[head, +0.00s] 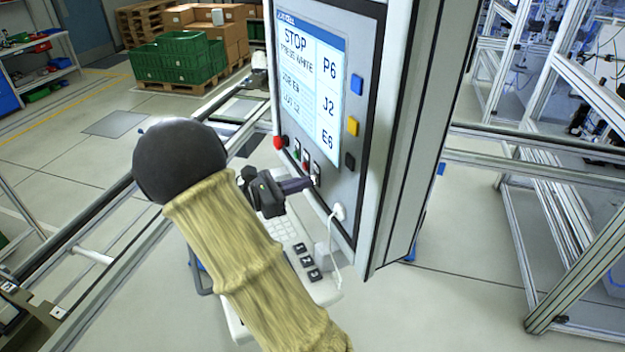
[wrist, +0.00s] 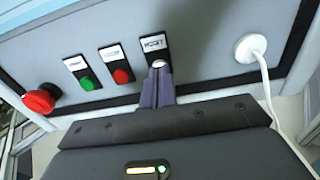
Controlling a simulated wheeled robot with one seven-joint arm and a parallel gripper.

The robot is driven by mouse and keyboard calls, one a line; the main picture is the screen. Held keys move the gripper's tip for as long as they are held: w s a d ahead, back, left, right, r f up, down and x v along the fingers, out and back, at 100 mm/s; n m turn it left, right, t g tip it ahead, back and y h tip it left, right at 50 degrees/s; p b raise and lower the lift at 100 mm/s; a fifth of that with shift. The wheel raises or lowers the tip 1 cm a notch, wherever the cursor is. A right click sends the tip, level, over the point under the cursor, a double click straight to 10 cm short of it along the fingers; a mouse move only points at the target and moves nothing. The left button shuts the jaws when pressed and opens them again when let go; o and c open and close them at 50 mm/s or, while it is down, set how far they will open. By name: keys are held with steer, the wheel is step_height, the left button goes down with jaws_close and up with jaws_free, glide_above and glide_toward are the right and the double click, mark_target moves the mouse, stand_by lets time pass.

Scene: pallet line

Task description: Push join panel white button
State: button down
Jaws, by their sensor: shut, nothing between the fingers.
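The join panel (head: 346,190) is a grey upright cabinet with a lit screen (head: 308,80) reading "STOP" and "PRESS WHITE". In the wrist view, the white button (wrist: 158,64) sits below a small label, the rightmost in a row of three. My gripper (wrist: 158,76) is shut and empty, its fingertips right at the white button and covering its lower part. Whether they touch it or press it in, I cannot tell. In the head view, my gripper (head: 309,182) reaches the lower part of the panel, and its tips hide most of the button.
A green button (wrist: 86,84) and a red button (wrist: 122,76) sit left of the white one. A red mushroom button (wrist: 40,100) is farther left. A white plug with a cable (wrist: 251,45) is to the right.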

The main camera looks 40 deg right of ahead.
steer(key=shift+d, duration=0.35)
stand_by(0.3)
steer(key=shift+a, duration=0.1)
steer(key=shift+w+a+p, duration=0.2)
steer(key=shift+a+p, duration=0.2)
steer(key=shift+a, duration=0.8)
steer(key=shift+w+a+p, duration=0.2)
steer(key=shift+a+p, duration=0.2)
steer(key=shift+a, duration=0.8)
